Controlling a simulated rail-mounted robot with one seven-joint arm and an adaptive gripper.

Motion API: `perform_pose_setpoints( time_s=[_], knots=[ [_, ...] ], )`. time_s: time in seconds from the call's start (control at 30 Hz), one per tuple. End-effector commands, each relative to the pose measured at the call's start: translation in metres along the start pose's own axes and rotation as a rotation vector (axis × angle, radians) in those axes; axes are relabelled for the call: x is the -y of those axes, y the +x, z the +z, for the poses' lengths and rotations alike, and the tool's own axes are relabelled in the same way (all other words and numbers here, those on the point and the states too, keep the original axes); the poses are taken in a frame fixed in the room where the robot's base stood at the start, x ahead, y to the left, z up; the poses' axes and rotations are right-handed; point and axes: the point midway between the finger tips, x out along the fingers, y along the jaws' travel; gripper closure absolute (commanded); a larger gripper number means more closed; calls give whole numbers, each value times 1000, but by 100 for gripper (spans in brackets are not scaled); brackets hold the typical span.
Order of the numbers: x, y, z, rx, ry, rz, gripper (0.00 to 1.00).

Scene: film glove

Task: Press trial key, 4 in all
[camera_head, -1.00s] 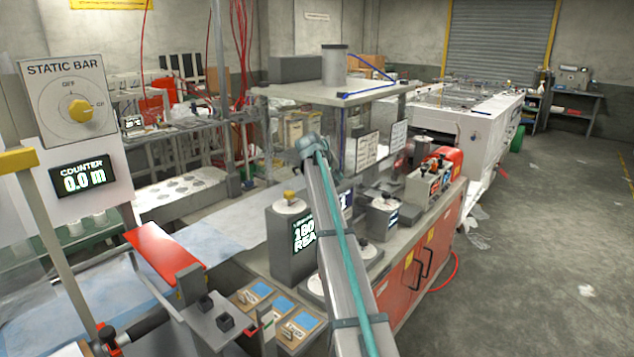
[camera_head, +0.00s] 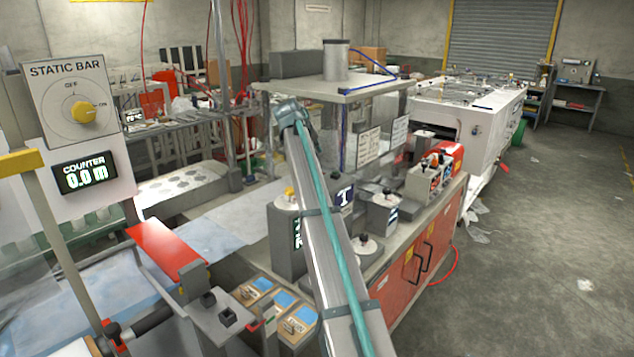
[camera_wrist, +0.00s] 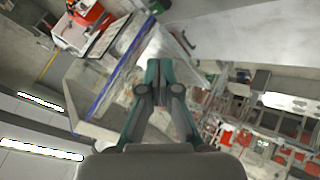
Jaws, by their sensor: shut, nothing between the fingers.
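I cannot make out a key marked trial in either view. In the head view, my arm reaches from the bottom edge up toward the clear-sided hood (camera_head: 345,90), and my gripper's fingers cannot be made out there. In the wrist view, my gripper (camera_wrist: 158,66) is shut and empty, its teal fingertips together, with no contact visible. A grey post with a display (camera_head: 297,233) stands beside my arm, which covers most of its screen. A control box with red and dark parts (camera_head: 428,178) sits on the red-doored cabinet (camera_head: 400,275).
A static bar knob (camera_head: 83,112) and a counter reading 0.0 m (camera_head: 85,173) are at left. Several blue-topped pads (camera_head: 282,299) lie at the lower middle, near a red-topped bar (camera_head: 163,248). The floor at right (camera_head: 540,250) is mostly open.

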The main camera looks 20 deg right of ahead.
Motion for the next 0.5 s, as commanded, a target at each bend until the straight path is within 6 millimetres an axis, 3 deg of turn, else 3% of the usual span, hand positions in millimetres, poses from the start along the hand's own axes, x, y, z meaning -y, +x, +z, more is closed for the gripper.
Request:
perform_pose_setpoints(
  time_s=[0.5],
  knots=[
    [25, 34, 26, 1, 0, 0, 100]
  ],
)
